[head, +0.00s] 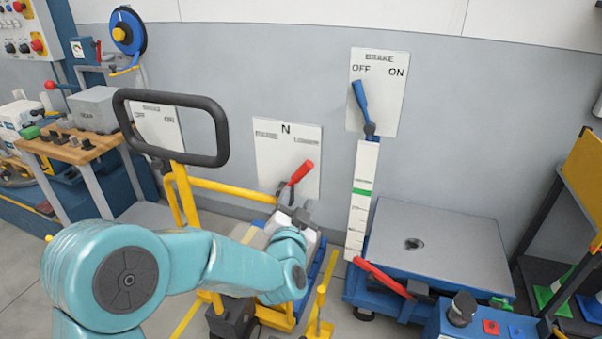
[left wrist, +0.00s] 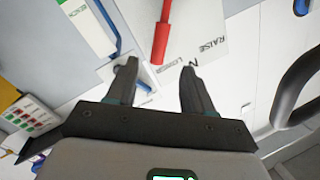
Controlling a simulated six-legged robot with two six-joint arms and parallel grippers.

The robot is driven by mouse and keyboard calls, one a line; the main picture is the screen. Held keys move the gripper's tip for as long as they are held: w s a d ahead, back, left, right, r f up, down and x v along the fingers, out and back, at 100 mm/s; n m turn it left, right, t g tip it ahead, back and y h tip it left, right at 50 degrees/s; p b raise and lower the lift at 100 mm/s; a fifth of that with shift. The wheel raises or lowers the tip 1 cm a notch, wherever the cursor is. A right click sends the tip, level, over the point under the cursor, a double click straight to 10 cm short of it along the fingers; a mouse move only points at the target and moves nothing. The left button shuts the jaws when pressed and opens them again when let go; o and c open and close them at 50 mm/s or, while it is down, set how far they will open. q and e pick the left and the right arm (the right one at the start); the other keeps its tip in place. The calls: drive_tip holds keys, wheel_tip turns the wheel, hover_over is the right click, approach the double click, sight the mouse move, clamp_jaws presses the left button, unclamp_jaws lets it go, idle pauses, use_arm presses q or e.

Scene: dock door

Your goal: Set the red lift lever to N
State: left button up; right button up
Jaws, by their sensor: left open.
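The red lift lever (head: 301,173) stands on a white plate (head: 270,150) on the wall, marked N at the top middle with small words to either side. The lever leans right, away from N, towards the right-hand word. In the left wrist view the red lever (left wrist: 161,38) has its grip end near the word LOWER, with N and RAISE further right. My left gripper (left wrist: 158,75) is open and empty, its fingertips just short of the lever end, which lies between them in the picture. In the head view the gripper (head: 299,213) is just below the lever, partly hidden by my wrist.
A blue brake lever (head: 361,97) on its own OFF/ON plate is up to the right. A lift table (head: 440,250) with another red handle (head: 381,278) stands at right. A black loop handle on a yellow frame (head: 185,200) stands left of the plate. A workbench (head: 75,150) is far left.

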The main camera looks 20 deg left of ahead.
sight(300, 175)
use_arm(q)
drive_tip(key=p+x, duration=0.1)
drive_tip(key=x, duration=1.1)
clamp_jaws()
